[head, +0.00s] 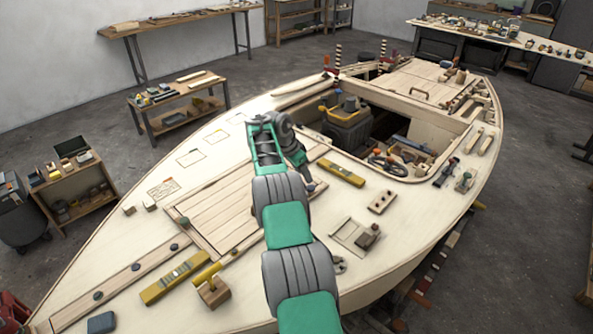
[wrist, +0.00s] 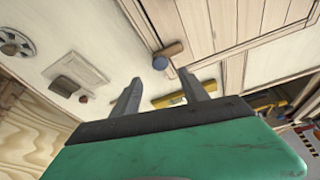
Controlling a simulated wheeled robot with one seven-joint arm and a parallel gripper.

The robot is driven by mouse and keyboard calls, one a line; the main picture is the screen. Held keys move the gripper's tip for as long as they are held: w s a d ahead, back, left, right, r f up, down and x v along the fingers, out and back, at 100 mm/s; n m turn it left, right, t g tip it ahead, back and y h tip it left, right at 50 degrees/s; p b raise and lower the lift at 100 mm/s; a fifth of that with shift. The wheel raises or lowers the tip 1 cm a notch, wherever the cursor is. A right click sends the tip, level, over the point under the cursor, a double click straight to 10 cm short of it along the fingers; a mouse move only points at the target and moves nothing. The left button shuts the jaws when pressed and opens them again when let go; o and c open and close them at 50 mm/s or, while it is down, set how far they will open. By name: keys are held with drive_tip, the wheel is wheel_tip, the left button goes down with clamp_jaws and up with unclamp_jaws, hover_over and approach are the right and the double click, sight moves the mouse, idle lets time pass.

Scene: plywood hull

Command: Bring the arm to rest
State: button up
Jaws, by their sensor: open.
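My arm reaches out over the pale plywood deck (head: 225,150), its green and grey links crossing the middle of the head view. My gripper (head: 302,166) hangs at its far end, pointing down. In the wrist view my gripper (wrist: 160,77) shows two grey fingers spread apart with nothing between them. A yellow spirit level (head: 341,173) lies on the deck beside the gripper; it shows behind the fingers in the wrist view (wrist: 208,87). A small wooden-handled tool with a blue end (wrist: 166,56) lies just beyond the fingertips. Its exact gap from them is unclear.
A slatted hatch panel (head: 220,215) lies left of my arm. An open cockpit (head: 415,138) holds a grey box (head: 347,125) with yellow trim. Another yellow level (head: 174,278), a wooden block (head: 214,292) and a holed block (head: 382,201) lie on deck. Upper left deck is fairly clear.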

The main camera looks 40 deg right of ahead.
drive_tip(key=w+a+r+n+t, duration=0.2)
drive_tip(key=a+r+n, duration=0.5)
drive_tip(key=a+r, duration=0.8)
drive_tip(key=s+a+r+n+t+y, duration=0.1)
drive_tip(key=s+a+r+n, duration=0.25)
drive_tip(key=a, duration=0.35)
drive_tip(key=s+a+r+n+t+y, duration=0.1)
drive_tip(key=s+a+r+n, duration=0.2)
drive_tip(key=a, duration=0.4)
drive_tip(key=s+a+f+n+y, duration=0.1)
drive_tip(key=s+a+f+n, duration=0.1)
drive_tip(key=s+a, duration=0.6)
drive_tip(key=s+a+f+n+t+y, duration=0.1)
drive_tip(key=s+a+f+n, duration=0.2)
drive_tip(key=s+a, duration=0.5)
drive_tip(key=s+n, duration=0.1)
drive_tip(key=s, duration=0.1)
drive_tip(key=shift+s+a+f+y, duration=0.25)
drive_tip(key=shift+s+f+y, duration=0.05)
drive_tip(key=shift+s, duration=0.1)
drive_tip(key=shift+c, duration=0.2)
